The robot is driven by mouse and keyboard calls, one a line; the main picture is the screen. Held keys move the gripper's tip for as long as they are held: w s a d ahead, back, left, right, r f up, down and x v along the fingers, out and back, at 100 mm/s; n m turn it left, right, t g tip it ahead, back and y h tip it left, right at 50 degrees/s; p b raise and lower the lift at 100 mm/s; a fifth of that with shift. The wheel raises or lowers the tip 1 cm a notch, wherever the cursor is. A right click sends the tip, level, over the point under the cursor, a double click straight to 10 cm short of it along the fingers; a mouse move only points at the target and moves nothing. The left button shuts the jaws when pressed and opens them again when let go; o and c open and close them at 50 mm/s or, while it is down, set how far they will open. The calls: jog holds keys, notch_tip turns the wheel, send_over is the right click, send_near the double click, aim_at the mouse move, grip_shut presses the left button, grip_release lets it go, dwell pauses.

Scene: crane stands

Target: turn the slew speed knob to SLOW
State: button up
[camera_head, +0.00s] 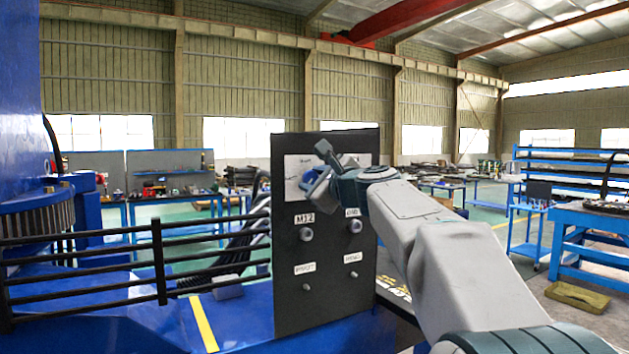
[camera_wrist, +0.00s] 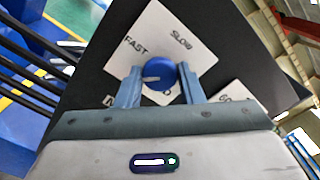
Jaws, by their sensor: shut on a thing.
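The slew speed knob (camera_wrist: 158,66) is round and blue with a pale pointer line, on a white plate (camera_wrist: 155,25) marked FAST and SLOW. In the wrist view its line points roughly left, below the word FAST and away from SLOW, which is at upper right. My gripper (camera_wrist: 158,80) has one finger on each side of the knob and is shut on it. In the head view my gripper (camera_head: 312,180) is at the upper part of the black panel (camera_head: 285,262), in front of the white plate (camera_head: 293,170), and the knob cannot be made out clearly.
Below on the panel are a round button labelled M12 (camera_head: 306,234), another button (camera_head: 355,225) and two small switches or studs. Black railings (camera_head: 158,262) stand to the left. Blue benches (camera_head: 585,245) are at the right, with open floor between.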

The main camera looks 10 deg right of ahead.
jog(key=shift+f, duration=0.1)
jog(key=n+b, duration=0.4)
jog(key=n, duration=0.1)
jog(key=shift+f+n+b, duration=0.15)
jog(key=shift+n+b, duration=0.15)
jog(key=shift+n, duration=0.1)
jog(key=n+b, duration=0.2)
jog(key=n, duration=0.1)
jog(key=shift+n, duration=0.3)
jog(key=n+b, duration=0.2)
jog(key=n, duration=0.1)
jog(key=shift+n, duration=0.3)
jog(key=n+b, duration=0.2)
jog(key=n, duration=0.1)
jog(key=shift+n, duration=0.3)
jog(key=n+b, duration=0.1)
jog(key=n, duration=0.2)
jog(key=shift+n, duration=0.3)
jog(key=n+b, duration=0.2)
jog(key=n, duration=0.4)
jog(key=shift+n, duration=0.3)
